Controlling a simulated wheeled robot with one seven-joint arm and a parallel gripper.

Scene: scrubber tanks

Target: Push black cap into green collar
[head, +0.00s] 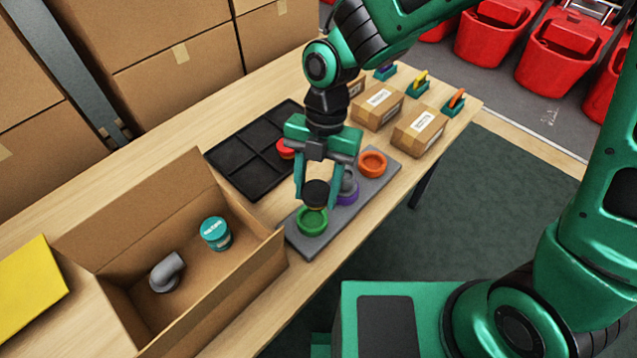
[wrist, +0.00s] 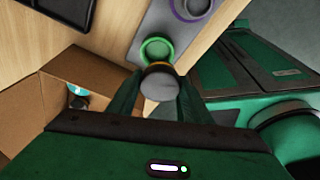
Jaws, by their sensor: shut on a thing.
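The green collar (head: 312,220) sits at the near left end of a grey board. My gripper (head: 318,198) is shut on the black cap (head: 316,191) and holds it just above the collar, slightly toward its far side in the head view. In the wrist view the held cap (wrist: 158,84) shows a grey top and a tan band between the fingers. The green collar's ring (wrist: 156,49) shows just beyond the cap there. The cap appears apart from the collar, though the exact gap is hard to tell.
The grey board (head: 308,243) also carries a purple collar (head: 348,197) and an orange collar (head: 372,163). A black divided tray (head: 243,178) with a red cap (head: 286,149) lies behind. An open cardboard box (head: 263,262) stands left; small cartons (head: 419,131) stand at the far right.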

